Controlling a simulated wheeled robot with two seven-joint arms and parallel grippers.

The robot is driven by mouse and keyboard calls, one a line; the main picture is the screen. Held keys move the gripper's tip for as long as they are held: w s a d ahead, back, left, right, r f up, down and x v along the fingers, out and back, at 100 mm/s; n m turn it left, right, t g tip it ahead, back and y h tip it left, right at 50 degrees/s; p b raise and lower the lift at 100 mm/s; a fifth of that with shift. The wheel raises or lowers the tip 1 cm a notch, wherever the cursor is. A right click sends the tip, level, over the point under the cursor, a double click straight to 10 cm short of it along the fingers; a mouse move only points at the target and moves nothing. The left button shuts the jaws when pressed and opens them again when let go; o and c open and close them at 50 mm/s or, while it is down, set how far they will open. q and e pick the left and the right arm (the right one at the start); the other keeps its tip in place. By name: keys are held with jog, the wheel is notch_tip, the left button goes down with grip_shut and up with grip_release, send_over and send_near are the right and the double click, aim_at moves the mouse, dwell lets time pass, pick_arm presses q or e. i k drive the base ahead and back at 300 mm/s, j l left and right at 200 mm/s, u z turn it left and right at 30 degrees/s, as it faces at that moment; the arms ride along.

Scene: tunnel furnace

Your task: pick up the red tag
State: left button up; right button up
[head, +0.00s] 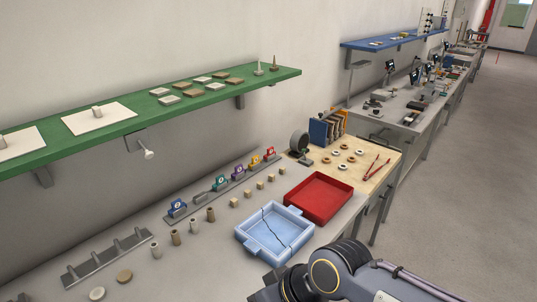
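The red tag (270,154) stands upright at the far right end of a row on a long grey rack (225,187) on the bench by the wall. A yellow tag (254,161) is just left of it, then a purple tag (237,172), a green tag (220,183) and a blue tag (177,208). My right arm comes in from the lower right, in front of the trays and well short of the red tag. Its fingers do not show. My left gripper is not in view.
Small beige blocks (259,185) stand in a line before the rack. A cracked light-blue tray (254,248) and a red tray (339,182) lie nearer. A green shelf (200,102) overhangs the bench.

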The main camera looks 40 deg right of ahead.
aim_at(270, 151)
jog(key=k+z, duration=0.15)
jog(key=z, duration=0.25)
jog(key=k+l+z, duration=0.1)
jog(key=z, duration=0.35)
jog(key=k+l+z, duration=0.15)
jog(key=z, duration=0.25)
jog(key=i+l, duration=0.6)
jog(key=l, duration=0.25)
jog(key=i+l, duration=0.3)
jog(key=i+l+u, duration=0.1)
jog(key=i+l, duration=0.2)
jog(key=l, duration=0.2)
jog(key=i+l, duration=0.25)
jog(key=l, duration=0.2)
jog(key=i+l, duration=0.3)
jog(key=l, duration=0.15)
jog(key=i+l, duration=0.1)
jog(key=i, duration=0.25)
jog(key=i+l, duration=0.15)
jog(key=i, duration=0.2)
jog(key=u, duration=0.05)
